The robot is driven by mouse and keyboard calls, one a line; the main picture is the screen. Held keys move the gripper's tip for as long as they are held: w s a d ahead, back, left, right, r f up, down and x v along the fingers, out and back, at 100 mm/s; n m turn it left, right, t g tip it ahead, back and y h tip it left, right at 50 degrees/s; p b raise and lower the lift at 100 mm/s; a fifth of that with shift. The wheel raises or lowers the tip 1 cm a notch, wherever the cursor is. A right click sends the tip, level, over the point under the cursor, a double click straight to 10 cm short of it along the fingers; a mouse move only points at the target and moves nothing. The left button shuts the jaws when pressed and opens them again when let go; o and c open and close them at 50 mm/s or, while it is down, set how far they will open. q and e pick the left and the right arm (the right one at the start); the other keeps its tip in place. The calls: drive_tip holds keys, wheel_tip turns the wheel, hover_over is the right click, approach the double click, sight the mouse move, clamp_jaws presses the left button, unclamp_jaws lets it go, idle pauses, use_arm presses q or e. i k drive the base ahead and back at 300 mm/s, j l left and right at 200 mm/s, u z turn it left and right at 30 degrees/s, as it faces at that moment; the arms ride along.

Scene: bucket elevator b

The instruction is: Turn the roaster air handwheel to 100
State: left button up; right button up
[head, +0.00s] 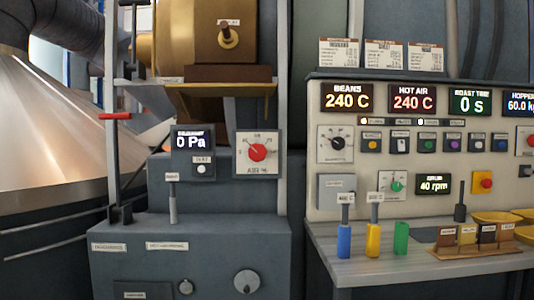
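A white square dial plate (242,170) lettered "AIR %" is on the grey machine front, left of the middle in the head view. A round red knob (258,152) sits at its centre, with a dark pointer line that seems to run to the upper left. The scale marks around it are too small to read. I cannot tell for sure whether this red knob is the roaster air handwheel. Neither of my grippers shows in the head view, and nothing touches the red knob.
A "0 Pa" display (190,141) sits left of the dial. An upright lever (173,205) stands on the ledge in front. On the right, a control panel (322,190) stands over a bench (345,270) with blue, yellow and green cylinders and a sample tray. A metal cone (50,130) fills the left.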

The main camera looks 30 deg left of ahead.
sight(257, 152)
drive_tip(key=i+j+u, duration=0.1)
drive_tip(key=i+j, duration=0.4)
drive_tip(key=i+j+u, duration=0.1)
drive_tip(key=i+j, duration=0.3)
drive_tip(key=i, duration=0.25)
